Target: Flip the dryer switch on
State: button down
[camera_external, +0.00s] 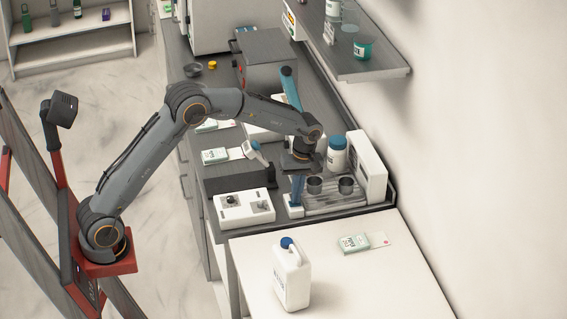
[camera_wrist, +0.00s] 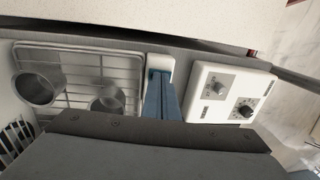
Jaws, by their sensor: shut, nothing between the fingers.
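My gripper (camera_external: 296,196) points down with its blue fingers closed together. In the wrist view the closed fingers (camera_wrist: 160,80) reach a small white block between the wire rack and the white control box. The white block (camera_external: 293,211) also shows in the external view, just under the fingertips; I cannot tell whether they touch it. The fingers hide part of the block, and no switch lever on it can be made out. The wire drying rack (camera_external: 335,203) holds two metal cups, with a white upright panel (camera_external: 369,168) beside it.
The white control box (camera_external: 245,208) with two knobs stands left of the fingers. A white jar with a blue lid (camera_external: 337,153) stands behind the rack. A white jug (camera_external: 291,275) stands on the front table. A wall shelf (camera_external: 375,66) overhangs the back right.

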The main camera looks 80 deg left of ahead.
notch_tip(320, 180, up, 14)
jog(key=w+b, duration=0.1)
jog(key=shift+w, duration=0.35)
jog(key=shift+f+b, duration=0.15)
jog(key=shift+b, duration=0.15)
jog(key=shift+s+b, duration=0.65)
jog(key=shift+b, duration=0.45)
jog(key=p, duration=0.4)
send_near(301, 203)
jog(key=s+f, duration=0.1)
jog(key=f, duration=0.1)
jog(key=s+f, duration=0.1)
jog(key=f, duration=0.1)
jog(key=s+f, duration=0.2)
jog(key=shift+a, duration=0.2)
